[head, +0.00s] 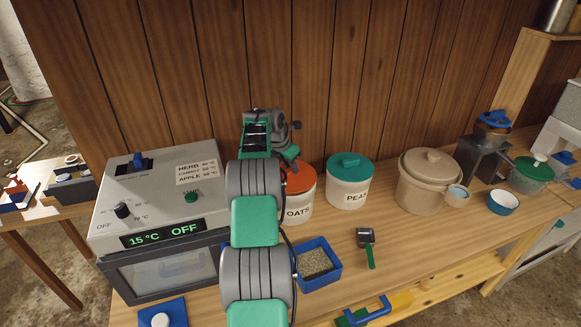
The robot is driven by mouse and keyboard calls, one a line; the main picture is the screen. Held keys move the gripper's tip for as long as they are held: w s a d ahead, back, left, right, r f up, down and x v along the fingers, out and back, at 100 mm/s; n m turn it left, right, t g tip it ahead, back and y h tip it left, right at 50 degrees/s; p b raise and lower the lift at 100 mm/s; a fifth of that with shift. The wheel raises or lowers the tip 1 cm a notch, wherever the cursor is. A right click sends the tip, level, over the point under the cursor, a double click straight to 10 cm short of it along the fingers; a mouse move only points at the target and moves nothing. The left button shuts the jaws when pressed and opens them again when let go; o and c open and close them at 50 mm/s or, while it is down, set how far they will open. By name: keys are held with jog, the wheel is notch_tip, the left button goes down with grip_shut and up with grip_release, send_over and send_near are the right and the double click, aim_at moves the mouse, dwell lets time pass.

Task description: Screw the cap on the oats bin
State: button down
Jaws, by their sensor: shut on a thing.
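The oats bin (297,213) is a cream-white canister lettered "OATS". It stands on the wooden bench at the back, partly hidden behind my arm. An orange-red cap (304,181) sits at the bin's top; I cannot tell how far it is turned. My gripper (290,162) comes down over the cap from above and is shut on it, near its middle. My arm hides the left side of the cap and bin, and the grip itself is small and partly hidden.
The peas bin (350,190) with its teal lid stands close to the right. A blue tray of grains (318,262) and a green-handled scoop (367,246) lie in front. A dryer (158,225) stands left and a beige pot (428,183) right. A plank wall rises behind.

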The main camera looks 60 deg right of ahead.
jog(key=shift+f, duration=0.85)
dwell(1.3)
dwell(0.4)
jog(key=c, duration=1.1)
grip_release()
jog(key=shift+c, duration=0.2)
